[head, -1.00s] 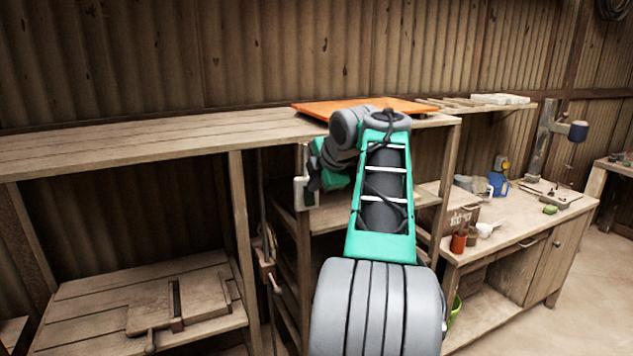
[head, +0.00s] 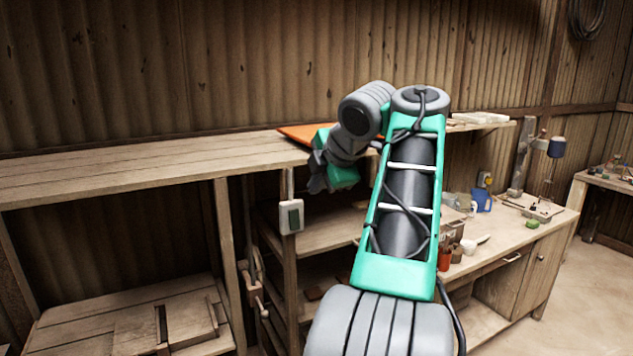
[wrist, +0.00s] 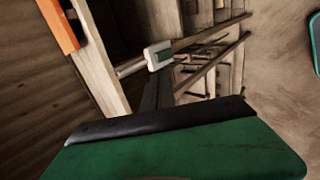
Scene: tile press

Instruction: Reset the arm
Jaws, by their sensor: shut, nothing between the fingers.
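My arm (head: 400,200), green and grey, stands raised in front of the shelving in the head view. It bends at the top toward the left.
A long wooden shelf top (head: 130,164) runs along the left, close behind the gripper. An orange sheet (head: 298,132) lies on it, partly hidden by my arm. A workbench (head: 520,236) with tools and a blue jug (head: 482,202) stands at the right. Open floor lies at far right.

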